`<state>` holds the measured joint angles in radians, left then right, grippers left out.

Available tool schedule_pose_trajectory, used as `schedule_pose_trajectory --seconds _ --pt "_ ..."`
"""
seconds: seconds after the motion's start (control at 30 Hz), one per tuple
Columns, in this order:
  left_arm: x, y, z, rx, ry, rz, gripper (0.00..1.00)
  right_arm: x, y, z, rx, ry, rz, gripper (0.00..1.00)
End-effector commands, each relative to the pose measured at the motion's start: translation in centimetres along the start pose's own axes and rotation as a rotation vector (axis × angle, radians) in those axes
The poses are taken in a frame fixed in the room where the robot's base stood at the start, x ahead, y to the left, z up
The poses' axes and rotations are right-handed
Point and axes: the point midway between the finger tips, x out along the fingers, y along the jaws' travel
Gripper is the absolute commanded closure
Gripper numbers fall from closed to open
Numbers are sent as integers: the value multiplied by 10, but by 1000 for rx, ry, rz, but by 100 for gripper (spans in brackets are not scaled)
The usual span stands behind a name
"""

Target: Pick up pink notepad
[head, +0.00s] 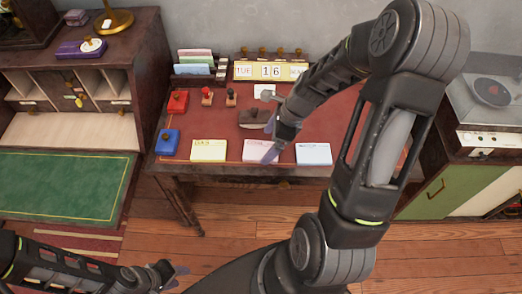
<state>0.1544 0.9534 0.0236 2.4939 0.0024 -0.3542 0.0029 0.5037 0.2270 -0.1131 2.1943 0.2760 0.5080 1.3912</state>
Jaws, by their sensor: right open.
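The pink notepad (253,148) lies flat near the front edge of the red desk (225,122), between a yellow notepad (209,150) and a pale blue notepad (313,154). My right gripper (271,141) is open at the right part of the pink notepad. One finger covers part of the pad in the picture. I cannot tell whether it touches the pad. My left gripper (176,274) is low at the bottom left, away from the desk. Its fingers are too small and dark to tell whether they are open.
Blue (168,142) and red (178,102) boxes stand at the desk's left. Stamps, a dark brown object (254,117), a card rack (194,68) and a date calendar (271,71) are behind. A wooden bureau (64,148) stands left, and a record-player cabinet (487,125) right.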

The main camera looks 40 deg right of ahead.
Motion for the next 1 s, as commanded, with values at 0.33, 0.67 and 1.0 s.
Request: schedule_pose_trajectory --seconds 0.33,0.67,1.0 --pt "-1 0 0 0 0 -1 64 33 0 0 0 0 -1 9" --pt "-1 0 0 0 0 -1 64 32 0 0 0 0 -1 9" --pt "-1 0 0 0 0 0 64 32 0 0 0 0 -1 21"
